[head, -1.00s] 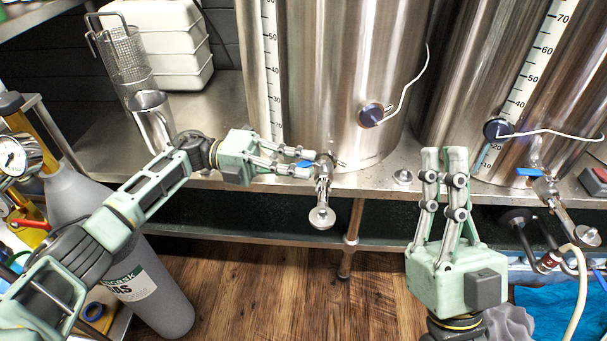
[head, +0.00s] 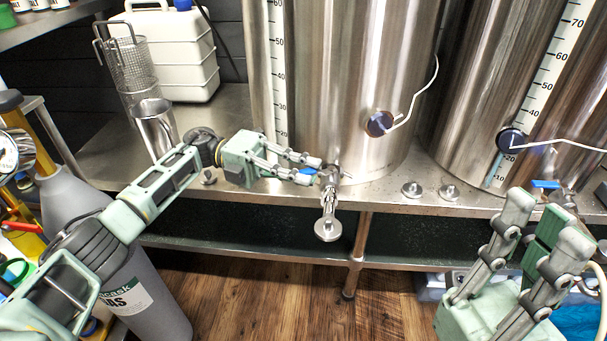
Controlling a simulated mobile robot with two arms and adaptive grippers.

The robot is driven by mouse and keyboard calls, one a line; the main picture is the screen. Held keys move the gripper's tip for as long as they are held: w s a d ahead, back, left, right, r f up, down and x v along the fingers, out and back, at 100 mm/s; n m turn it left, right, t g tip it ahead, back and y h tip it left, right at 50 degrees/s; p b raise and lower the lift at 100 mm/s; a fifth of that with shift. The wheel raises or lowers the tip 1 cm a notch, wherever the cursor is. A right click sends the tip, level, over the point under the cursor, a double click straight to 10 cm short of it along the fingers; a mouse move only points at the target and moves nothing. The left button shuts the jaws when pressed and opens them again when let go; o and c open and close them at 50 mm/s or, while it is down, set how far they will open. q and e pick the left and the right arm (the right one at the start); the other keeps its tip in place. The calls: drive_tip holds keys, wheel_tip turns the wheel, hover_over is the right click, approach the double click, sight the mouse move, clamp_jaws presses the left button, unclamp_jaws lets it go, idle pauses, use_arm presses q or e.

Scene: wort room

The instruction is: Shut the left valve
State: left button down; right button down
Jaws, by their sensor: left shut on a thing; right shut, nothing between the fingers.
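The left valve (head: 328,192) sticks out at the foot of the left steel kettle (head: 335,90), its round-ended spout pointing down over the table edge. Its small blue handle (head: 307,170) shows only in part, covered by my fingers. My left gripper (head: 314,171) comes from the left and is shut on that handle, close against the valve body. My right gripper (head: 543,213) is shut and empty at the lower right, in front of the right kettle's valve and away from the left valve.
The right kettle (head: 475,90) has a valve with a blue handle (head: 545,184). A steel jug (head: 155,130), mesh basket (head: 130,70) and white canister (head: 180,55) stand at the back left. A grey gas cylinder (head: 150,300) stands front left.

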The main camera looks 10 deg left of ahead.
use_arm(q)
drive_tip(key=shift+f, duration=0.1)
drive_tip(key=c, duration=2.2)
unclamp_jaws()
drive_tip(key=shift+o, duration=0.2)
